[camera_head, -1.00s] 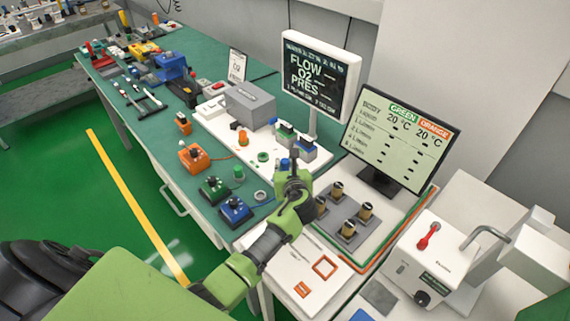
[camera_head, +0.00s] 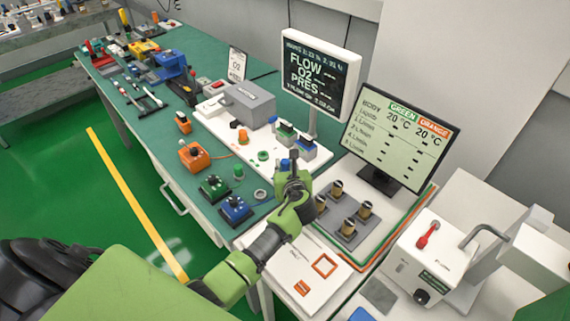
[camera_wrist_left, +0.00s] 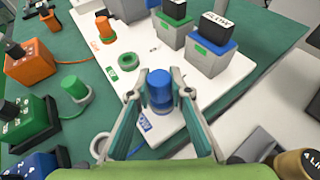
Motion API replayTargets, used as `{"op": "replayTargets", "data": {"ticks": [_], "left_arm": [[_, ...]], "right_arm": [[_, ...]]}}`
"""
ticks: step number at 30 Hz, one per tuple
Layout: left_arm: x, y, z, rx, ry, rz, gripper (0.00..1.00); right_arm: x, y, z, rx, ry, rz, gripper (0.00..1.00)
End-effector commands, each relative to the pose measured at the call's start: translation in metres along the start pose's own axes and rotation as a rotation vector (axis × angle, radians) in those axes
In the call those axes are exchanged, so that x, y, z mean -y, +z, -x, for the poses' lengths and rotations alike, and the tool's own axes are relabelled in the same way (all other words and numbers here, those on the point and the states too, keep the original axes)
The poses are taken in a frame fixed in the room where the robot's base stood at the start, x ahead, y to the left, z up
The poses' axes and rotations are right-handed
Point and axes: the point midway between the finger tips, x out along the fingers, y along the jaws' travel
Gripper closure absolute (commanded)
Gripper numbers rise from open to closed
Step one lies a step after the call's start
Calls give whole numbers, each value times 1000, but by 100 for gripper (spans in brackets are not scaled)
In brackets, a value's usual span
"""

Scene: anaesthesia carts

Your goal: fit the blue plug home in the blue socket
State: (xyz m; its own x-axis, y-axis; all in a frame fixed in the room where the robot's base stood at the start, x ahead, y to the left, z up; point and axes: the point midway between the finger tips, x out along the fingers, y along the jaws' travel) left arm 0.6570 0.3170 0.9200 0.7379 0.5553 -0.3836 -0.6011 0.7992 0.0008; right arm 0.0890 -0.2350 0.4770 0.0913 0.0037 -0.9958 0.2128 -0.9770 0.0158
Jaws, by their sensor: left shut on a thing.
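My left gripper (camera_head: 290,180) reaches over the front edge of the white board. It is shut on the blue plug (camera_head: 285,165), which also shows between the fingertips (camera_wrist_left: 158,84) in the left wrist view. The plug looks roughly upright above the board's blue-labelled corner. Blue material (camera_wrist_left: 162,106) shows directly under the plug; I cannot tell plug from socket there, nor how deep the plug sits. The blue socket is mostly hidden by plug and fingers. My right gripper is not in view.
An orange plug (camera_wrist_left: 103,28) and an open green ring (camera_wrist_left: 129,61) are on the white board (camera_head: 213,124). A green plug (camera_wrist_left: 73,88) and a pale ring (camera_head: 260,195) lie on the green mat. Green and blue vaporizer-like boxes (camera_wrist_left: 209,55) stand behind; dark knobs (camera_head: 350,228) stand to the right.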

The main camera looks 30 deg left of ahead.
Motion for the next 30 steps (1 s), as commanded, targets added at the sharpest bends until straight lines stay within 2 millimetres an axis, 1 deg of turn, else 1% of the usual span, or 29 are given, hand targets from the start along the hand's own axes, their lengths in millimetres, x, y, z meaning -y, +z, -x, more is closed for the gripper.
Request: {"op": "replayTargets", "data": {"ticks": [16,26,27,28,30], "left_arm": [[0,-13,-6,0,0,0,99],[0,-15,-6,-2,1,0,99],[0,-16,-6,-2,1,0,71],[0,-16,-6,-2,1,-1,63],[0,-15,-6,-2,1,0,62]], "right_arm": [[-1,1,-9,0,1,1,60],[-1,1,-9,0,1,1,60],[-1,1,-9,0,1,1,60],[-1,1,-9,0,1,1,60],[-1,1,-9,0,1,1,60]]}}
